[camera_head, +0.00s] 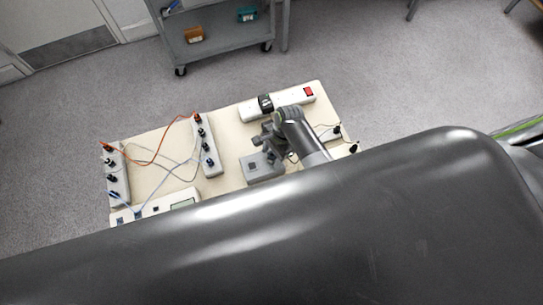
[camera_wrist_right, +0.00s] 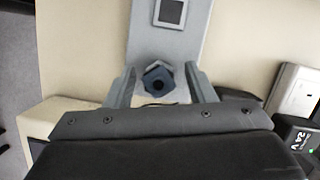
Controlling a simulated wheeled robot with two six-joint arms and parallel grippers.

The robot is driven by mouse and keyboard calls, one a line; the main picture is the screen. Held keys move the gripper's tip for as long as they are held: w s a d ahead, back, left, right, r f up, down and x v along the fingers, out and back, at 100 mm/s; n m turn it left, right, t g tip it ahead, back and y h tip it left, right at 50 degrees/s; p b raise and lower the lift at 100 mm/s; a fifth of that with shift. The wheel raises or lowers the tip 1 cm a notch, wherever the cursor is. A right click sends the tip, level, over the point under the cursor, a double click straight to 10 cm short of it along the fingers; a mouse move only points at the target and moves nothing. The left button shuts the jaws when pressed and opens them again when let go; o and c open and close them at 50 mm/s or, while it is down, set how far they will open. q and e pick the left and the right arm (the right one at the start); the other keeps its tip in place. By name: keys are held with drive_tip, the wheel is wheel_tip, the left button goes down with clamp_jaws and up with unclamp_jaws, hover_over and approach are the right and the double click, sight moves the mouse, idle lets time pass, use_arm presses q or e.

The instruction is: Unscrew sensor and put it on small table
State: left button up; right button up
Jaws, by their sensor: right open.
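The sensor (camera_wrist_right: 157,78) is a dark, six-sided piece with a round centre, seated on a grey block (camera_wrist_right: 170,42) in the right wrist view. My right gripper (camera_wrist_right: 161,86) is open, with one finger on each side of the sensor. I cannot tell whether the fingers touch it. In the head view, my right gripper (camera_head: 266,140) is over the grey block (camera_head: 262,168) on the cream tabletop (camera_head: 236,128), and the sensor is hidden there. My left gripper is not in view. I cannot tell which surface is the small table.
A grey cart (camera_head: 225,38) stands beyond the tabletop, holding a brown box (camera_head: 193,35) and a teal box (camera_head: 247,14). A white strip with a red switch (camera_head: 308,91) and connector blocks (camera_head: 207,145) with orange and grey cables lie on the tabletop. My dark arm covers the lower view.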

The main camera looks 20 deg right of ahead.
clamp_jaws()
drive_tip(key=n+g, duration=0.1)
drive_tip(key=n, duration=0.3)
drive_tip(key=shift+w, duration=0.1)
drive_tip(key=shift+r, duration=0.1)
drive_tip(key=shift+a+n+h, duration=0.1)
drive_tip(key=shift+n+h, duration=0.3)
drive_tip(key=shift+n, duration=0.4)
drive_tip(key=shift+n+g, duration=0.4)
drive_tip(key=shift+n, duration=0.9)
drive_tip(key=shift+h, duration=0.3)
drive_tip(key=shift+n, duration=1.2)
drive_tip(key=shift+n+h, duration=0.5)
drive_tip(key=shift+n, duration=0.3)
